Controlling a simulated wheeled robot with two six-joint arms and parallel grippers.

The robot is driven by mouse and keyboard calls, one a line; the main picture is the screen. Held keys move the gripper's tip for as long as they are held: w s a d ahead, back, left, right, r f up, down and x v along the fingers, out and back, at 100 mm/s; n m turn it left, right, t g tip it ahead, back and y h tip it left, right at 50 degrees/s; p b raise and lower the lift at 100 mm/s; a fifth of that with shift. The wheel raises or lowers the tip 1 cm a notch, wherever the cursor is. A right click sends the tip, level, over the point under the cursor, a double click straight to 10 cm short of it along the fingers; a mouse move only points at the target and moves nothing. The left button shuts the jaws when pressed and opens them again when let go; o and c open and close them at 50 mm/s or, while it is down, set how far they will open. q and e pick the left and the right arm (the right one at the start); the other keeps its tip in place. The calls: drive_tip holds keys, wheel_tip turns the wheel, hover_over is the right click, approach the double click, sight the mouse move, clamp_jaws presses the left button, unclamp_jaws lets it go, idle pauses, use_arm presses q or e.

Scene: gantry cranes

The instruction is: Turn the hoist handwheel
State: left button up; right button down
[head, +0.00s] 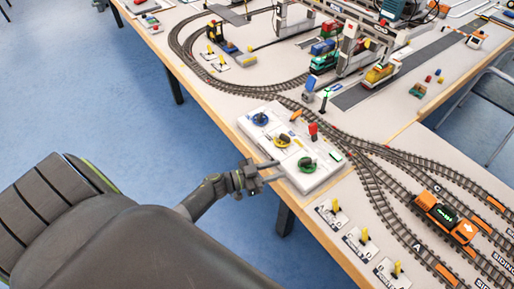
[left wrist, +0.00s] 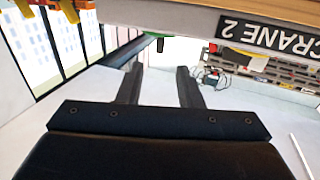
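A white control panel (head: 322,181) near the table's front edge carries three handwheels: a blue one (head: 260,119), a yellow one (head: 282,140) and a green one (head: 306,163). I cannot read which is marked hoist. My left gripper (head: 276,170) is at the panel's front edge, left of the green handwheel, and appears apart from it. In the left wrist view the left gripper (left wrist: 160,73) has its two fingers spread with nothing between them. A small green part (left wrist: 160,42) shows beyond the fingertips, mostly hidden. My right gripper is not in view.
A red button (head: 313,130) and an orange part (head: 296,115) stand at the panel's back. Tracks (head: 374,190) and an orange locomotive (head: 445,217) are beyond. An inverted "CRANE 2" label (left wrist: 268,35) shows in the left wrist view.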

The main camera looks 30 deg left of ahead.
use_arm(q)
drive_tip(key=v, duration=0.6)
drive_tip(key=shift+b, duration=0.35)
drive_tip(key=shift+c, duration=0.2)
idle(0.4)
